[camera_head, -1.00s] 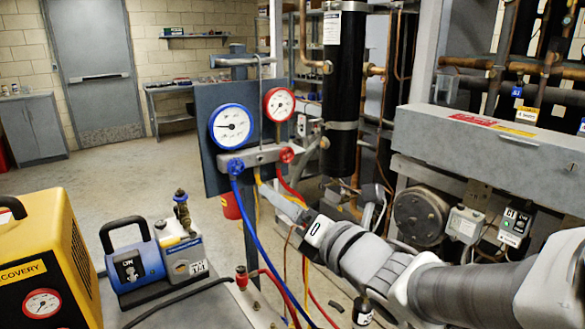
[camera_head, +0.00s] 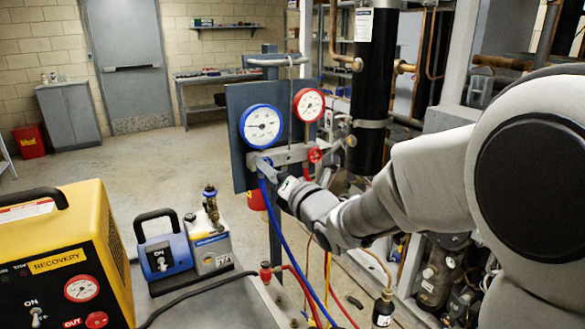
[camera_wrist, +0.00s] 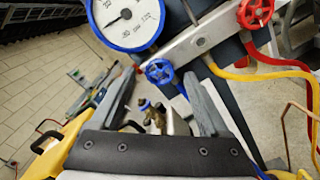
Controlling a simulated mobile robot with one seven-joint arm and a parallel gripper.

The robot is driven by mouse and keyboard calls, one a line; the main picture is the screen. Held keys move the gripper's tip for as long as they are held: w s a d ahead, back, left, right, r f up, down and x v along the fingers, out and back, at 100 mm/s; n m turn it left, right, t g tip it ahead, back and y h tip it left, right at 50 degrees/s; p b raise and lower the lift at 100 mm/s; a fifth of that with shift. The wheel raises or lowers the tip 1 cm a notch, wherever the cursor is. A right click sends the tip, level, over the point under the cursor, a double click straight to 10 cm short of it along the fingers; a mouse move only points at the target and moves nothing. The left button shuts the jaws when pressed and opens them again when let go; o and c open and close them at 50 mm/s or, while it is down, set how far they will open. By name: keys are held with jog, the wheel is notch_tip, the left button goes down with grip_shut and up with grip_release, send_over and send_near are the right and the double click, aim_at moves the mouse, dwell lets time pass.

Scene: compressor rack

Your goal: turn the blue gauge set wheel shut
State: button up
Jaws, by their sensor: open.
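The blue set wheel (camera_wrist: 159,71) is a small spoked handwheel on the grey manifold bar (camera_wrist: 195,40), below the blue-rimmed gauge (camera_wrist: 128,18). My gripper (camera_wrist: 160,78) is open, with one finger on each side of the wheel in the wrist view. The wheel sits between the fingertips or just beyond them; I cannot tell whether they touch it. In the head view my gripper (camera_head: 268,166) is at the manifold's left end, below the blue gauge (camera_head: 262,126), and largely hides the wheel.
A red wheel (camera_head: 315,155) and red gauge (camera_head: 308,104) are to the right on the same manifold. Blue, red and yellow hoses hang below. A yellow recovery unit (camera_head: 105,250) and a blue pump (camera_head: 160,255) stand at front left. Open floor lies behind.

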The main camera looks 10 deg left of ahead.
jog(key=shift+w+a, duration=0.45)
jog(key=shift+w, duration=0.05)
grip_shut()
